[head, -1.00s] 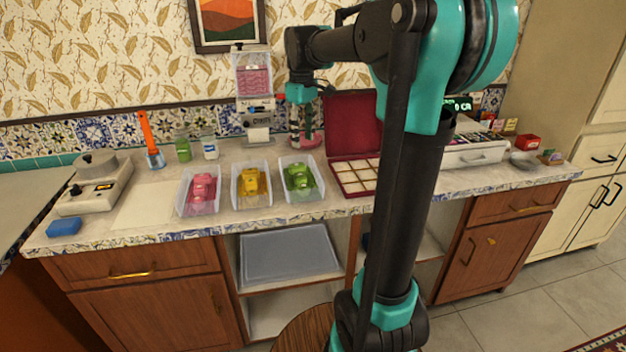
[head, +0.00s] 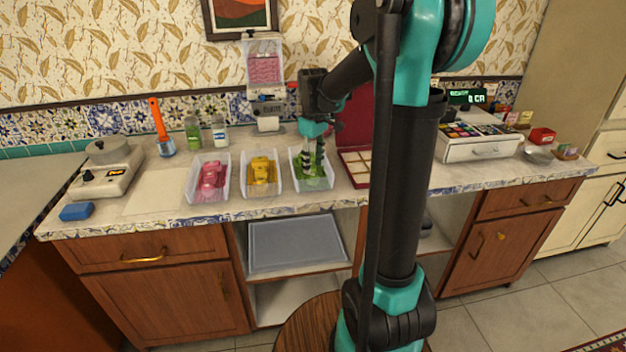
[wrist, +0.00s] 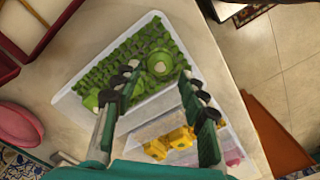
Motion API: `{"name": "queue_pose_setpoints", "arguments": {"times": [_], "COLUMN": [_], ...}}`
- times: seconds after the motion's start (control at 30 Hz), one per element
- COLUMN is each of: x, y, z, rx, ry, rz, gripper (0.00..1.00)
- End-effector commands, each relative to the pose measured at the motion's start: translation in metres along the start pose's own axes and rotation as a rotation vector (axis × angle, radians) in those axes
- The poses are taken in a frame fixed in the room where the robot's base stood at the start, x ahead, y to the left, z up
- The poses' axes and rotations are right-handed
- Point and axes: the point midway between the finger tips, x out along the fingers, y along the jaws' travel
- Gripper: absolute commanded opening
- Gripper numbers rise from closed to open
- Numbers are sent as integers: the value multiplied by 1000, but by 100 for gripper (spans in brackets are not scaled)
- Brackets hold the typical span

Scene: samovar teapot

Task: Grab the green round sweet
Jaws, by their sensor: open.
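The green sweets (head: 311,182) lie in a clear tray (head: 330,183), the rightmost of three on the counter. In the wrist view, a round green sweet (wrist: 160,64) with a pale centre lies in this tray (wrist: 70,97), among many small green pieces. My gripper (head: 313,160) points down over the green tray. In the wrist view, its two fingers (wrist: 158,76) are apart, and the round sweet shows between and just beyond their tips. Nothing is held. I cannot tell how far the tips are above the sweets. In the head view, my fingers partly hide the tray's contents.
Trays with yellow sweets (head: 261,171) and pink sweets (head: 212,178) stand left of the green one. An open red box (head: 357,131) with compartments stands close to its right. A dispenser (head: 264,75) stands behind. The counter's front edge is near.

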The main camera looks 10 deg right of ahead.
Motion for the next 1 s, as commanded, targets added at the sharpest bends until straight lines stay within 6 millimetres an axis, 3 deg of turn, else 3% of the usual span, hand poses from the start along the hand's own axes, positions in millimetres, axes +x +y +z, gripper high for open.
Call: {"name": "queue_pose_setpoints", "arguments": {"times": [0.23,0.57,0.8,1.0], "x": [34,41,41,41], "y": [0,0,0,0], "z": [-1,-1,-1,-1], "rx": [0,0,0,0], "ry": [0,0,0,0], "rz": [0,0,0,0], "gripper": [42,42,13,13]}}
